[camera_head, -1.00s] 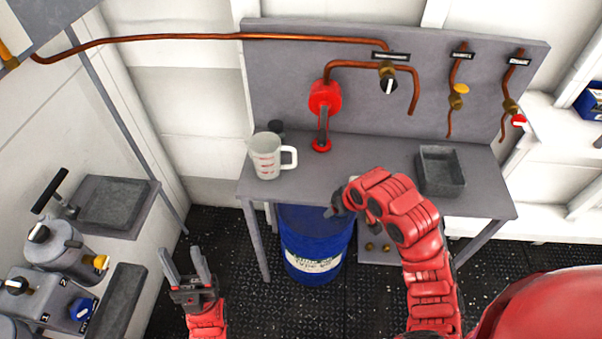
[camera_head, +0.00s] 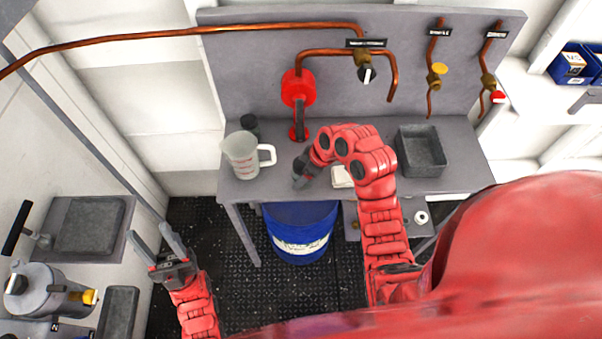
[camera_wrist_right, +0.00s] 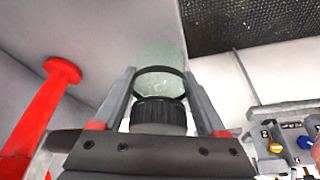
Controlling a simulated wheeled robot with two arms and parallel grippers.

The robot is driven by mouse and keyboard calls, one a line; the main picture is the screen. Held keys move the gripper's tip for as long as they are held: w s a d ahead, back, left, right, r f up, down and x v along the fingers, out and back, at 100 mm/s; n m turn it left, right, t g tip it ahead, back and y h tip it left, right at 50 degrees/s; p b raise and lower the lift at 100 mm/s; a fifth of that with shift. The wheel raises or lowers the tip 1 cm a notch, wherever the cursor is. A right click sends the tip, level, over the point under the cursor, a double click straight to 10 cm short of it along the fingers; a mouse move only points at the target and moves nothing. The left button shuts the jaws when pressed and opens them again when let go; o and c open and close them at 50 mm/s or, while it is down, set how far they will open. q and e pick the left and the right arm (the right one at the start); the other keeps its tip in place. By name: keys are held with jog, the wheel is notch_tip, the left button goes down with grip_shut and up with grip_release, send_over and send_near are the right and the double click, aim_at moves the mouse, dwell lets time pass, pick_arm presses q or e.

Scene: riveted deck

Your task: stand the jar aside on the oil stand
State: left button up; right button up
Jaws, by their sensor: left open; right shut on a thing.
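The jar (camera_wrist_right: 158,116), with a black ribbed lid and clear greenish glass, sits between the fingers of my right gripper (camera_wrist_right: 160,78), which is shut on it. In the head view my right gripper (camera_head: 299,182) is over the front of the grey bench, right of the measuring jug; the jar cannot be made out there. The grey bench (camera_head: 285,187), apparently the oil stand, carries a red pump (camera_head: 298,90) and copper pipes on its back panel. My left gripper (camera_head: 154,242) is open and empty, low at left, away from the bench.
A translucent measuring jug (camera_head: 242,157) stands on the bench's left, with a dark cylinder (camera_head: 250,123) behind it. A grey tray (camera_head: 421,152) sits at the right. A blue drum (camera_head: 300,232) is underneath. A side counter with a metal pot (camera_head: 37,292) is at left.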

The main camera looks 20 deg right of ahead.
jog(key=shift+w+d+p, duration=0.1)
jog(key=shift+w+p, duration=0.3)
jog(key=shift+w, duration=0.5)
jog(key=shift+w+d, duration=0.1)
jog(key=shift+w, duration=0.3)
jog(key=shift+f+p, duration=0.5)
jog(key=shift+p, duration=0.15)
notch_tip(320, 180, down, 2)
jog(key=shift+f+p, duration=0.1)
jog(key=shift+p, duration=0.6)
jog(key=shift+f, duration=0.35)
jog(key=o, duration=1.4)
jog(key=shift+r, duration=0.2)
jog(key=shift+d+r+b, duration=0.1)
jog(key=shift+d+b, duration=0.05)
jog(key=shift+b, duration=0.2)
jog(key=b+v, duration=0.2)
jog(key=v, duration=0.2)
jog(key=shift+d, duration=0.1)
jog(key=shift+p+v, duration=1.25)
jog(key=shift+v, duration=2.55)
